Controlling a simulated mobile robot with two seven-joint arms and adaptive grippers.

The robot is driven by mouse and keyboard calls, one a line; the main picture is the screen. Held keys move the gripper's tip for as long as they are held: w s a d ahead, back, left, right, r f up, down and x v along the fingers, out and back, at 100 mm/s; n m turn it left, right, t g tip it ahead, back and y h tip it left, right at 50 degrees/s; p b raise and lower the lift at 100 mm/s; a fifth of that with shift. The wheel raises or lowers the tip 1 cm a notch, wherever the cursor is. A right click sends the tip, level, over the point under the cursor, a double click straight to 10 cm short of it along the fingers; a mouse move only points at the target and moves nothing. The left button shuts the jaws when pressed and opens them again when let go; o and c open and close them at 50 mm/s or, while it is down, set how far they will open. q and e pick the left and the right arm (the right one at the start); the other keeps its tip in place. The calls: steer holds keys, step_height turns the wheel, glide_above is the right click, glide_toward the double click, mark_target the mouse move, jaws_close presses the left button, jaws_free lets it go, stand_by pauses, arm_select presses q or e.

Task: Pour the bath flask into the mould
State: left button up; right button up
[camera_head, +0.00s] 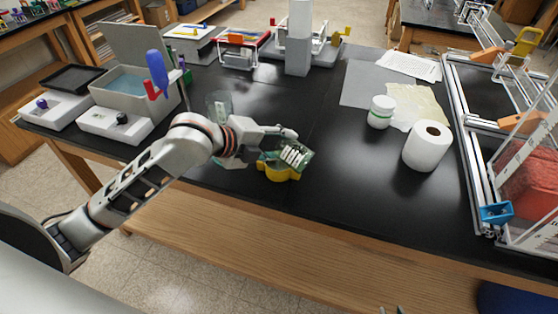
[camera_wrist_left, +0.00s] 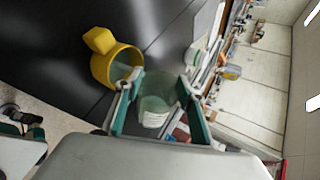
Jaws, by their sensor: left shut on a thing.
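My left gripper (camera_head: 291,134) is shut on a clear, greenish flask with white marks (camera_head: 297,156). The flask is tilted, held just above and behind a yellow mug-shaped vessel (camera_head: 277,174), which looks like the mould. In the left wrist view the flask (camera_wrist_left: 157,96) sits between the fingers of the left gripper (camera_wrist_left: 155,90). The yellow vessel (camera_wrist_left: 103,68) is beside it with its opening showing; some pale green shows inside, but I cannot tell whether it is liquid. What may be a tip of my right gripper (camera_head: 390,310) barely enters at the bottom edge.
A clear beaker (camera_head: 219,104) stands behind my left arm. A grey bath box (camera_head: 125,85) with a raised lid is at left. A white jar (camera_head: 380,112) and paper roll (camera_head: 427,146) stand at right, before an extrusion frame (camera_head: 467,150). The table's front centre is clear.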

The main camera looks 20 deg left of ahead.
arm_select(q)
steer(key=shift+f+n+h, duration=0.3)
steer(key=shift+f+h, duration=0.1)
steer(key=shift+f, duration=0.05)
stand_by(0.7)
steer(key=shift+w+a+n+h+b, duration=0.15)
steer(key=shift+a+n+h+b, duration=0.3)
steer(key=shift+n+h, duration=0.2)
stand_by(1.2)
steer(key=shift+d, duration=0.15)
